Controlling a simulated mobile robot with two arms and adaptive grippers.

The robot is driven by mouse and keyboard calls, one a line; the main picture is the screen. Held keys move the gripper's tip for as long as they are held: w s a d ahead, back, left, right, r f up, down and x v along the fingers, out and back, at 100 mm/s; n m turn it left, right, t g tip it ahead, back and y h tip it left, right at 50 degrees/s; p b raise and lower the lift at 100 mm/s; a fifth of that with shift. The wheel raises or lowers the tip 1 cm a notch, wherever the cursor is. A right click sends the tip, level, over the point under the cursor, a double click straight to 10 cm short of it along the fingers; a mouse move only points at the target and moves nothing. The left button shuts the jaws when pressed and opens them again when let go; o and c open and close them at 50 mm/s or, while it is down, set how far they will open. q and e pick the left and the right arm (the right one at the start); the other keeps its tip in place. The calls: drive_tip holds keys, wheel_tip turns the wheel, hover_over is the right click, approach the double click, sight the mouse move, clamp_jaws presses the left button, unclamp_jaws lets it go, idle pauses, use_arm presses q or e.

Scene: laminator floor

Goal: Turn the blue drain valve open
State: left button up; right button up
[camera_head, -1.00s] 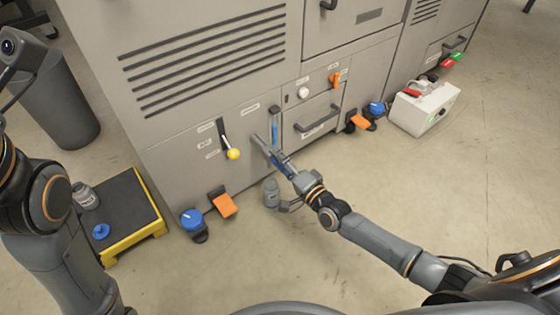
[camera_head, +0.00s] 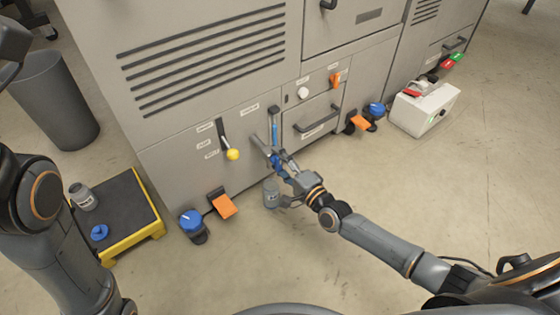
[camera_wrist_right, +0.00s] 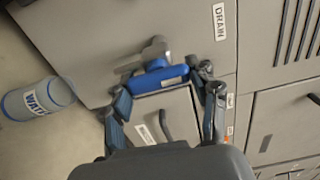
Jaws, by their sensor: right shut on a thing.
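The blue drain valve handle (camera_head: 276,160) sits on a grey spout low on the machine front, left of the small lower door. In the right wrist view the blue handle (camera_wrist_right: 158,79) lies crosswise between the fingers, below a DRAIN label (camera_wrist_right: 220,22). My right gripper (camera_head: 281,163) is shut on this handle; the fingers (camera_wrist_right: 164,97) stand at its two ends. The fingers partly hide the handle in the head view. A grey jar (camera_head: 271,194), labelled WATER in the wrist view (camera_wrist_right: 38,98), stands on the floor below.
A yellow-edged black step (camera_head: 125,215) with a jar and blue cap stands at left. A white box (camera_head: 424,108) stands right. The right foreground floor is clear.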

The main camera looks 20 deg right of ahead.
drive_tip(key=o, duration=1.2)
drive_tip(key=shift+c, duration=0.2)
drive_tip(key=shift+s+d+f, duration=0.1)
drive_tip(key=shift+s, duration=0.2)
drive_tip(key=v, duration=1.1)
drive_tip(key=shift+s, duration=0.15)
